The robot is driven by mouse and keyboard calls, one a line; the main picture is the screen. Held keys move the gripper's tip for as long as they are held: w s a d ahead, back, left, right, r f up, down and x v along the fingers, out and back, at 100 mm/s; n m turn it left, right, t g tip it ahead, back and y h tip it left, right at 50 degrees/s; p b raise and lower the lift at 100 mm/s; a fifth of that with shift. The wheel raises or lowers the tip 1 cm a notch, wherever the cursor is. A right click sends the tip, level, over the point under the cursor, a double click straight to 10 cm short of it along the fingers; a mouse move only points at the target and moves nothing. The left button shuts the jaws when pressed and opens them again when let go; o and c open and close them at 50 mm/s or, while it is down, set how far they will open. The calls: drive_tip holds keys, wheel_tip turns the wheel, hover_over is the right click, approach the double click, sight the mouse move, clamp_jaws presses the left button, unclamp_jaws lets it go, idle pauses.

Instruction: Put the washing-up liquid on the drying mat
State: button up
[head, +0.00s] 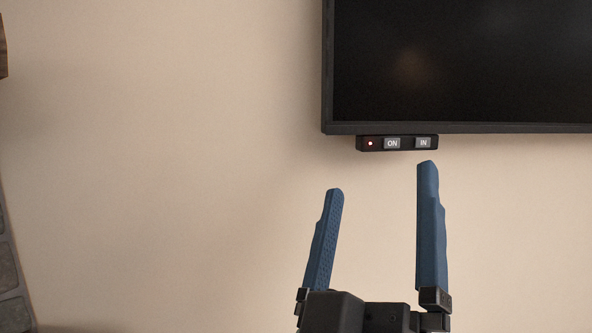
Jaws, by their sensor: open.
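My gripper (381,177) is in the lower middle of the head view, pointing up. Its two blue fingers are wide apart with nothing between them but the plain wall behind. Neither the washing-up liquid nor the drying mat is in view.
A beige wall (170,150) fills most of the view. A black screen (460,60) hangs at the upper right, with a small panel (397,143) marked ON and IN under it. Grey stonework (8,270) shows at the lower left edge, and a brown piece (3,45) at the upper left.

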drive_tip(key=s+a+r+m+t+y, duration=0.2)
drive_tip(key=s+a+r+y, duration=0.3)
drive_tip(key=r+y, duration=0.3)
drive_tip(key=shift+a+r+m, duration=0.3)
drive_tip(key=shift+a+r, duration=0.5)
drive_tip(key=shift+r, duration=0.1)
